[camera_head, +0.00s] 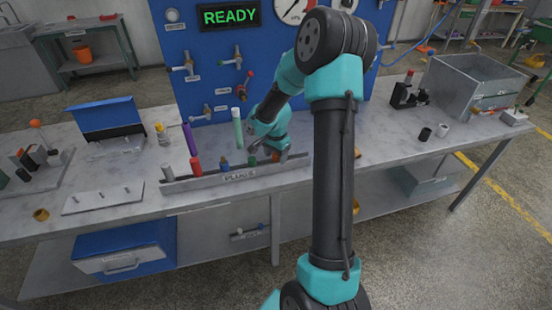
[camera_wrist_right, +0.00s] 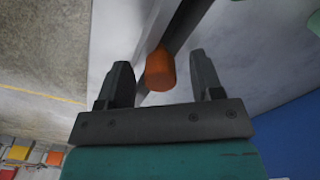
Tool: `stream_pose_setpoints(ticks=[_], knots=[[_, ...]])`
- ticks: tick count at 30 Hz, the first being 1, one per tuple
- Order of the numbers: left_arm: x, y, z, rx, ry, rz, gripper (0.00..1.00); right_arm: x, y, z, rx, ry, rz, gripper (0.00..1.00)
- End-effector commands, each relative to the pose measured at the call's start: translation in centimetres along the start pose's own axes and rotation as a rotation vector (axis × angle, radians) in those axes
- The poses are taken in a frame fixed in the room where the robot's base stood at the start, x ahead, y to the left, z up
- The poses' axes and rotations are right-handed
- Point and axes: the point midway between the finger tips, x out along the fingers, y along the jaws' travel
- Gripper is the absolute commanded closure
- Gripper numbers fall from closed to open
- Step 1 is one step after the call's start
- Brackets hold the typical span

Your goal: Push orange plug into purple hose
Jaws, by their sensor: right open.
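The orange plug (camera_head: 276,157) stands at the right end of the grey rack marked PLUGS (camera_head: 235,177). My right gripper (camera_head: 279,151) is open at that end of the rack. In the right wrist view the orange plug (camera_wrist_right: 160,72) lies between the two spread fingers of the right gripper (camera_wrist_right: 161,84), with a gap on each side. The purple hose (camera_head: 189,138) hangs in front of the blue panel, above the rack's left part, slightly tilted. My left gripper is not in view.
A pale green hose (camera_head: 238,128) hangs near my right forearm. Grey, red (camera_head: 195,166), blue (camera_head: 225,165) and green plugs share the rack. Valves stick out of the blue panel (camera_head: 205,60). A pegged plate (camera_head: 103,198) lies at left.

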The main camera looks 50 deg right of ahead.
Motion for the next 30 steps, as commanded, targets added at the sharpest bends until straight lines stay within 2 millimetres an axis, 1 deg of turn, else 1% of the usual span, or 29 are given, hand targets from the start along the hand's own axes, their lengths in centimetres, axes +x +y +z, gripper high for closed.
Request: stream_pose_setpoints(ticks=[3,16,30], knots=[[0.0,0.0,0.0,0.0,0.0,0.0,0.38,0.45,0.02,0.01,-0.001,0.0,0.0,0.4],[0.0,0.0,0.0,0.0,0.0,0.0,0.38,0.4,0.0,-0.01,-0.001,0.0,-0.001,0.4],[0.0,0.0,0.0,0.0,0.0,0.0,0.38,0.39,0.0,-0.01,0.0,0.0,-0.001,0.85]])
